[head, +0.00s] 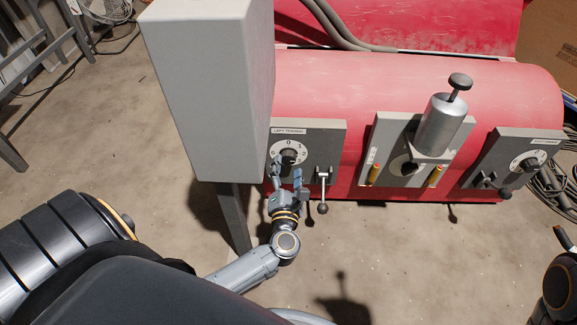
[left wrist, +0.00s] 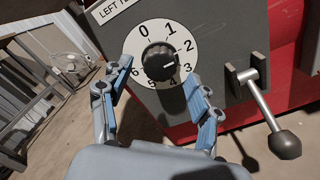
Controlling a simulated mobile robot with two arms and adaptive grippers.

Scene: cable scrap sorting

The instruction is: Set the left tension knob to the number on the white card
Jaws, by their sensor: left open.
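The left tension knob (head: 289,156) is black, on a white numbered dial under a "LEFT TENSION" label on a grey plate. My left gripper (head: 285,176) is open just in front of the dial. In the left wrist view, the fingers of this gripper (left wrist: 160,72) stand on either side of the knob; I cannot tell whether they touch it. I make out no white card with a readable number. My right gripper is not in view.
A lever with a black ball (left wrist: 284,144) sits right of the dial. A large grey box (head: 208,85) stands close on the left. The red machine body (head: 400,90) carries a middle plate with a silver cylinder (head: 440,122) and a right dial (head: 527,162). Concrete floor lies below.

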